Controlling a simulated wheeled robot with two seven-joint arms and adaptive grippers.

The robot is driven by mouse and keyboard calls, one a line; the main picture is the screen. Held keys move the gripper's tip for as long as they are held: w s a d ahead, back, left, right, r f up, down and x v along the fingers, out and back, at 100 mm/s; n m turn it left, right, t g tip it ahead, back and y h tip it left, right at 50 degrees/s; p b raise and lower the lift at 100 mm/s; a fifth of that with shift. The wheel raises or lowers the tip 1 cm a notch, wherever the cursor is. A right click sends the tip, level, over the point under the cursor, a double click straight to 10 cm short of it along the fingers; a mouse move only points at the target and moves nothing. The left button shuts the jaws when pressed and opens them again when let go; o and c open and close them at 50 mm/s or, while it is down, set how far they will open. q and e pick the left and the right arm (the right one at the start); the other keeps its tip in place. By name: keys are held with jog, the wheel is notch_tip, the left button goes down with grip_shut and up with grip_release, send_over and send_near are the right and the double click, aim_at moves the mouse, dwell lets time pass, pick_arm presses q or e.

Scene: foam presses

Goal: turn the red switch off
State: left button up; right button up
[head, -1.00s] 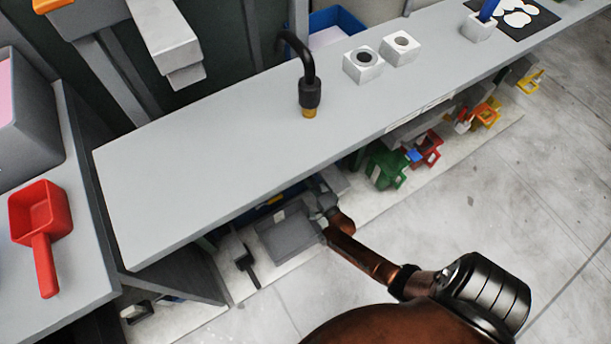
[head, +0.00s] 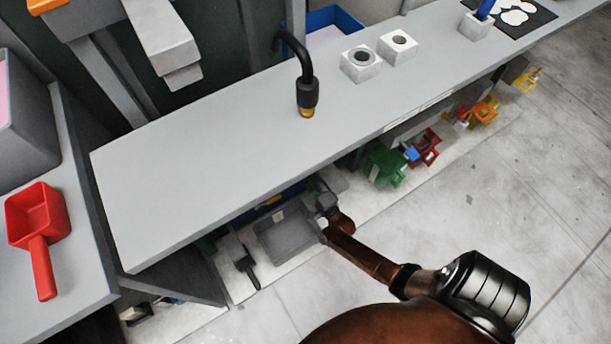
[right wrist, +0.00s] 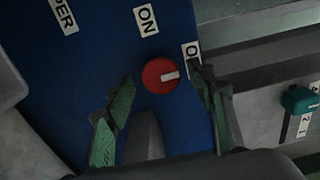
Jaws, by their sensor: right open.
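The red switch (right wrist: 160,76) is a round red knob with a white bar on a blue panel, in the right wrist view. Its white bar points right. An "ON" label (right wrist: 146,20) is above it, and a partly hidden label starting with "O" (right wrist: 190,52) is to its upper right. My right gripper (right wrist: 162,80) is open, with one green-padded finger on each side of the knob; I cannot tell whether they touch it. In the head view, my right arm reaches under the grey bench (head: 200,150), and the switch is hidden there. My left gripper is not in view.
A teal knob (right wrist: 300,99) with numbered labels sits on a grey box at the right of the wrist view. Under the bench are a grey tray (head: 286,236) and a green holder (head: 382,167). A red scoop (head: 40,215) lies at left.

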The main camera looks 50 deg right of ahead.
jog(key=v, duration=1.2)
dwell(0.3)
